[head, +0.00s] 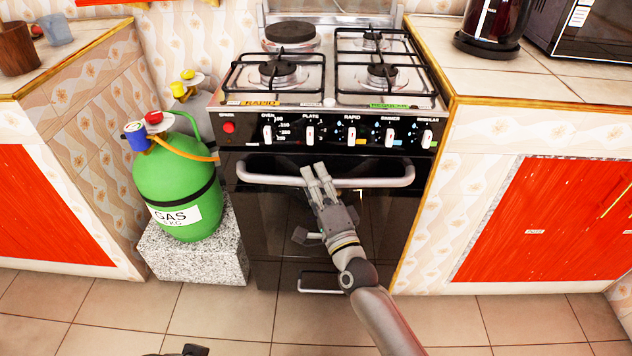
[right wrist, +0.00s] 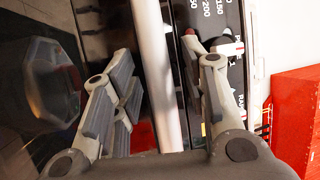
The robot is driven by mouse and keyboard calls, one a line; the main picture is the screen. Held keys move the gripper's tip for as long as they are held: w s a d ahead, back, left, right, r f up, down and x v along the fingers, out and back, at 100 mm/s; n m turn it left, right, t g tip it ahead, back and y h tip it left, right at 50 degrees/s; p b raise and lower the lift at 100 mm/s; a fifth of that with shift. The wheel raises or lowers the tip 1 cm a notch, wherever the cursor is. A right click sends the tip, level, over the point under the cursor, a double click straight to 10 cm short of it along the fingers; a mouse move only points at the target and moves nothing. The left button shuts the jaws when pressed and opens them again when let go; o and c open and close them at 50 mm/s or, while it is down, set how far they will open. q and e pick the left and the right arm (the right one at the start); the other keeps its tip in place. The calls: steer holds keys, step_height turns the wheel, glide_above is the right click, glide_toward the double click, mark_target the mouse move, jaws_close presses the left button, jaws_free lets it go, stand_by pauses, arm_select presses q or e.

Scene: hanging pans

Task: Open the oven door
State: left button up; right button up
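The oven door (head: 285,215) is a dark glossy panel below the knobs, and it looks shut. Its long pale handle (head: 385,178) runs across the top of the door. My right gripper (head: 318,174) is at the middle of the handle, its fingers pointing up to the bar. In the right wrist view the handle (right wrist: 154,70) passes between the two spread fingers, with a gap on both sides. The right gripper is open. A small dark part at the bottom edge of the head view may be my left gripper (head: 180,351); its fingers cannot be made out.
A row of control knobs (head: 350,135) sits just above the handle. A green gas bottle (head: 178,190) stands on a speckled block (head: 190,255) left of the oven. A red-fronted cabinet (head: 545,220) flanks the right side. Tiled floor (head: 240,320) in front is clear.

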jaws_close()
steer(key=shift+f, duration=0.15)
